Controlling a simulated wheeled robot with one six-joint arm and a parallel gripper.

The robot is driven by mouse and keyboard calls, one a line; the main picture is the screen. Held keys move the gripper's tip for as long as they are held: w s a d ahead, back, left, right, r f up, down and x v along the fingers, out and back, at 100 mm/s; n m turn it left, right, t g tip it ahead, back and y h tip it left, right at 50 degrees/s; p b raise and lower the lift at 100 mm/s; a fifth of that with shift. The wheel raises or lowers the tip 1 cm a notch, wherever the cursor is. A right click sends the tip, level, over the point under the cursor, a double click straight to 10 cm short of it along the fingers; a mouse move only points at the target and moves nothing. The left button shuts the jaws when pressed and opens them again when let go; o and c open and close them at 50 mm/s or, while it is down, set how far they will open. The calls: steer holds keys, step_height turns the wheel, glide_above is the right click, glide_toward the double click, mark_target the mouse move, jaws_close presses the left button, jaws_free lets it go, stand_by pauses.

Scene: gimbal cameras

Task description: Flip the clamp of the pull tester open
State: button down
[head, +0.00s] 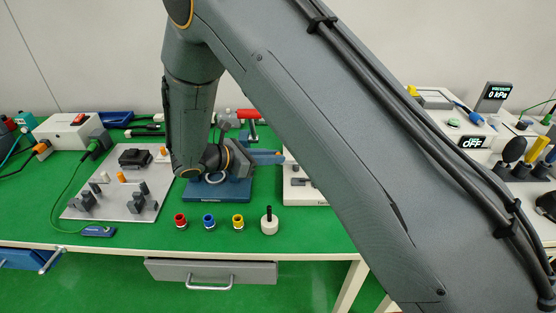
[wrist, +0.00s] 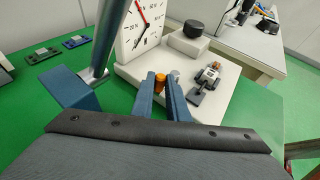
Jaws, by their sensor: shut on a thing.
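The pull tester has a white base (wrist: 135,72), a white dial (wrist: 150,22) marked in N and a black knob (wrist: 193,28). A small metal clamp (wrist: 208,76) with a dark tab sits on the base, right of my fingertips. In the head view part of the white base (head: 306,193) shows; my arm hides the rest. My gripper (wrist: 160,88) is over the near edge of the base. Its blue fingers are shut on a small orange piece (wrist: 160,80); I cannot tell whether it belongs to the clamp. In the head view my gripper (head: 272,157) points right.
A blue-based stand (head: 215,190) is beside the tester; its metal column (wrist: 107,35) rises close to my gripper's left. Red, blue and yellow pieces (head: 209,220) and a white piece with a black stem (head: 269,223) stand in front. A grey fixture plate (head: 105,207) is left.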

steer(key=c, duration=1.7)
jaws_free()
steer(key=b+v, duration=0.1)
steer(key=v, duration=0.6)
steer(key=shift+s+a+r+b, duration=0.1)
steer(key=shift+a+r+b, duration=0.05)
steer(key=shift+a+b, duration=0.2)
steer(key=shift+d, duration=0.1)
